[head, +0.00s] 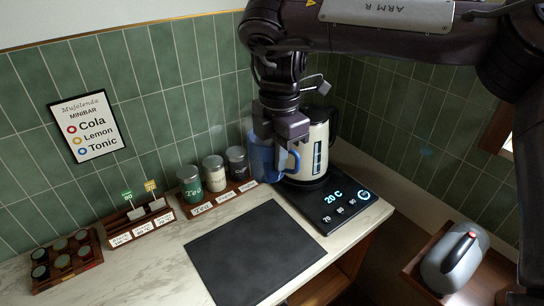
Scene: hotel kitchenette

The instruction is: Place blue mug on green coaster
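The blue mug (261,163) is in the middle of the head view, between the jar rack and the kettle, with its handle toward the kettle. My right gripper (277,138) is at the mug's top and hides part of its rim. Its fingertips are hard to make out, so I cannot tell whether it is closed on the mug. I also cannot tell whether the mug's bottom touches the counter. I see no clear green coaster. My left gripper is out of view.
A white and black kettle (318,150) stands on a black base with a lit panel (335,205), close right of the mug. A dark mat (255,255) lies bare in front. Jars (213,175), a label holder (137,222) and a capsule tray (65,262) line the wall.

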